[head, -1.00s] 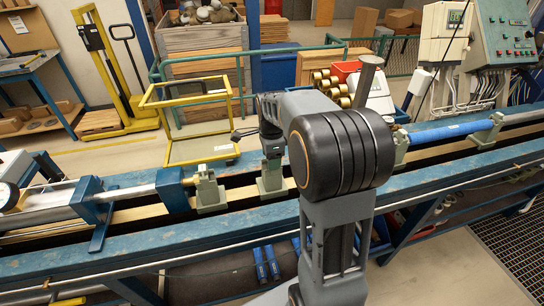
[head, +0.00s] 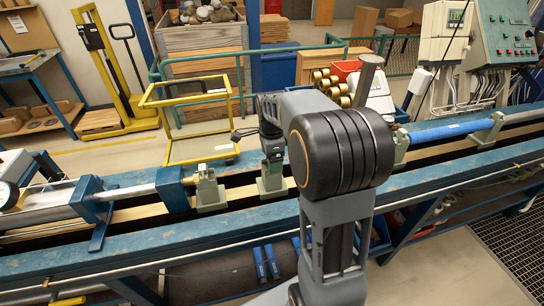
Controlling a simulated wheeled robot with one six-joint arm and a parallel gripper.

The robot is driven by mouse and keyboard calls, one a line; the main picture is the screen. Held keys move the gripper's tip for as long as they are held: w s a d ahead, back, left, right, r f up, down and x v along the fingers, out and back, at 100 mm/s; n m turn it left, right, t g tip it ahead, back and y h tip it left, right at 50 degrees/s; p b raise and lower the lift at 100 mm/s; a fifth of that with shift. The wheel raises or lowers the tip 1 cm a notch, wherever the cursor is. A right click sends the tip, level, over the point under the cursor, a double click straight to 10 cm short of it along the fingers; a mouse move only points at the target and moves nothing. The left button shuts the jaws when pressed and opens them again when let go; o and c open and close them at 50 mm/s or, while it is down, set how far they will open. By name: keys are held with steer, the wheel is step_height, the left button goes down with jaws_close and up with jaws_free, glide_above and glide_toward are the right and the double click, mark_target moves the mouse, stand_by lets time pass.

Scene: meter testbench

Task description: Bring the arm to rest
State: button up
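My arm is bent in front of the bench, with its large dark elbow joint in the middle of the head view. The forearm reaches away and to the left over the blue bench (head: 150,236). My gripper (head: 272,152) points down at the far end of the arm, just above a green pipe support (head: 270,183). The fingers are small and dark here, so I cannot tell whether they are open, or whether they touch the support. I see nothing clearly held.
A yellow frame cart (head: 200,150) stands behind the bench. Brass fittings (head: 330,85) and a red bin are behind my elbow. A blue pipe (head: 445,132) lies on the bench at right, below a control cabinet (head: 505,35). A clamp with a blue block (head: 172,190) is at left.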

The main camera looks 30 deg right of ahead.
steer(key=shift+r+p, duration=3.65)
steer(key=shift+r, duration=0.95)
steer(key=n, duration=0.2)
steer(key=shift+w+f+n, duration=0.1)
steer(key=shift+f+n, duration=0.15)
steer(key=shift+n, duration=0.05)
steer(key=s+f+n, duration=0.1)
steer(key=n, duration=0.1)
steer(key=shift+a+f+n, duration=0.1)
steer(key=shift+f+n, duration=0.05)
steer(key=shift+n, duration=0.15)
steer(key=s+a+r+n+t, duration=0.2)
steer(key=s+a+n, duration=0.2)
steer(key=s+n, duration=0.3)
steer(key=s+a+r+n+t, duration=0.2)
steer(key=s+a+n, duration=0.3)
steer(key=s+n, duration=0.3)
steer(key=shift+s+r+t, duration=0.2)
steer(key=shift+r+t, duration=0.1)
steer(key=shift+r, duration=0.15)
